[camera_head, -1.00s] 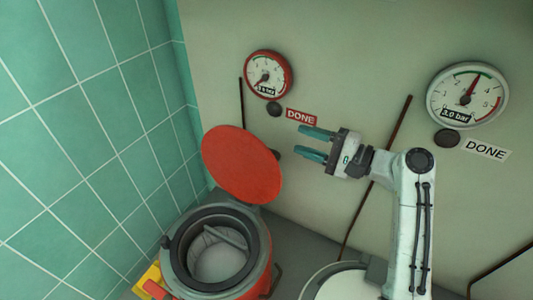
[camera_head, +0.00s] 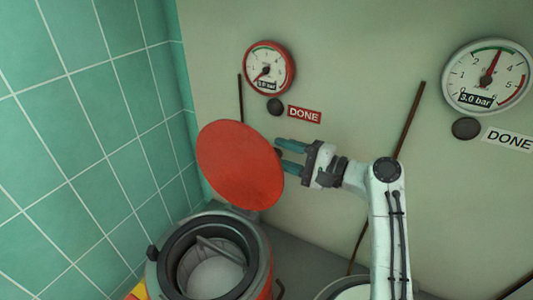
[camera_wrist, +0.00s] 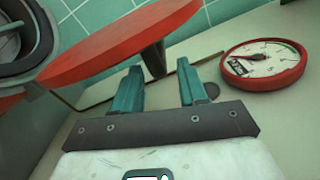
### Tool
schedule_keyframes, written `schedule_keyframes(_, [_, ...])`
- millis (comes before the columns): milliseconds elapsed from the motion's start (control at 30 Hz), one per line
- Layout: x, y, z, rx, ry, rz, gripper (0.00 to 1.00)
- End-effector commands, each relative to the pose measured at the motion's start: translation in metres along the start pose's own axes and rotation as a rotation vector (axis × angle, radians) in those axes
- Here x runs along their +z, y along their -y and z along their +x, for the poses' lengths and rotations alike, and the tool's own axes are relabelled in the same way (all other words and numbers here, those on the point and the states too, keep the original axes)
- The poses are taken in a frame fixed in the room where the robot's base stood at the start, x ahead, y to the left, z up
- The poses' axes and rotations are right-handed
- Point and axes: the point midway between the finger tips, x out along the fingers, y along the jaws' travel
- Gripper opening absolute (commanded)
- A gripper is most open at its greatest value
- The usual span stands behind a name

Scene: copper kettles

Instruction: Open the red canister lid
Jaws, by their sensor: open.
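The red canister (camera_head: 264,285) stands at the lower middle of the head view, its dark-rimmed mouth uncovered. Its round red lid (camera_head: 240,165) is tilted up steeply behind the mouth, standing open. My gripper (camera_head: 277,154) is open, with its teal fingers at the right edge of the lid. In the wrist view the lid (camera_wrist: 120,42) spans the upper left. A dark knob (camera_wrist: 154,58) on the lid lies just beyond and between the fingertips (camera_wrist: 160,75). I cannot tell whether the fingers touch it.
A red gauge (camera_head: 268,68) with a black button (camera_head: 275,107) and a red DONE label (camera_head: 304,114) is on the wall above. A white-faced gauge (camera_head: 487,77) is at the right. Green tiles (camera_head: 90,130) close off the left. A pale vessel (camera_head: 345,288) stands right of the canister.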

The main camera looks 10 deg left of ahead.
Motion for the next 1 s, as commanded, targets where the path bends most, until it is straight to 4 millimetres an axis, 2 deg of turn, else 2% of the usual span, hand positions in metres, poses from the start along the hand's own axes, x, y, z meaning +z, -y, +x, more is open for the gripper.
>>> schedule_keyframes(100, [-0.001, -0.003, 0.021, 0.000, 0.002, -0.002, 0.42])
schedule_keyframes(300, [-0.001, -0.002, 0.043, 0.001, 0.000, -0.001, 0.42])
schedule_keyframes(700, [0.000, 0.000, 0.049, 0.000, -0.001, -0.001, 0.42])
schedule_keyframes(1000, [0.000, 0.000, 0.049, 0.000, -0.001, -0.001, 0.14])
